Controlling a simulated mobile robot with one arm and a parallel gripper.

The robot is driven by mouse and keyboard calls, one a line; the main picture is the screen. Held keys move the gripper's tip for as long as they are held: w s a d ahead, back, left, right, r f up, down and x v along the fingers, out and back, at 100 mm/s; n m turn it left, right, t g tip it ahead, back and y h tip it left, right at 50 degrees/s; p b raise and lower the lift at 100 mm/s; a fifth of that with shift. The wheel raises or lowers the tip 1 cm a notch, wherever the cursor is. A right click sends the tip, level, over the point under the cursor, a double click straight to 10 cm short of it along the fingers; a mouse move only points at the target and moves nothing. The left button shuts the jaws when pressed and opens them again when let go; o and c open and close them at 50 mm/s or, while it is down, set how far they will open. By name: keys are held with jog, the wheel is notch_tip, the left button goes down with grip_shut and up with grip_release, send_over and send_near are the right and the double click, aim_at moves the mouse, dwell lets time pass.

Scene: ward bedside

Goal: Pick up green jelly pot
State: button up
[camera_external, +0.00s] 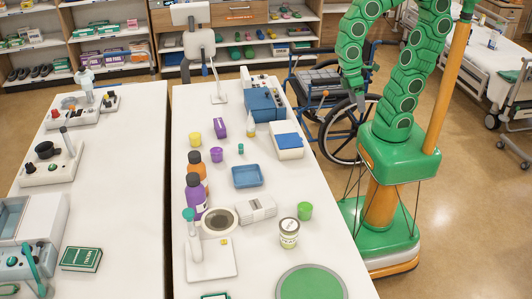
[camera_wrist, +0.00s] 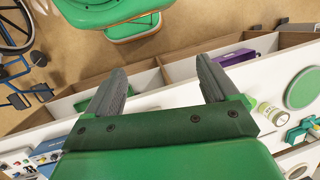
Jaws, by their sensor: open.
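The green jelly pot (camera_external: 305,211) appears to be the small plain green cup standing on the right-hand white table, close to its right edge. It is just behind a jar with a pale label (camera_external: 289,233).
A green round mat (camera_external: 311,284), a grey-white device (camera_external: 256,209), a blue tray (camera_external: 247,176) and purple bottles (camera_external: 196,197) share the table. A wheelchair (camera_external: 340,110) is beyond the table's right edge.

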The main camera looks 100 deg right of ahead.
jog(key=w+a+f+m+g+y, duration=0.25)
jog(key=w+a+y, duration=0.25)
jog(key=w+a, duration=0.5)
jog(key=m+t+y, duration=0.3)
jog(key=m+y, duration=0.3)
jog(key=m, duration=0.7)
send_near(305, 205)
jog(key=shift+a+f, duration=0.75)
jog(key=shift+a, duration=0.25)
jog(key=shift+a+f, duration=0.2)
jog(key=shift+a, duration=0.05)
jog(key=shift+s+r+x, duration=0.15)
jog(key=shift+x, duration=1.65)
jog(key=shift+s+r+x, duration=0.1)
jog(key=shift+x, duration=1.7)
jog(key=c, duration=1.1)
jog(key=shift+r, duration=0.15)
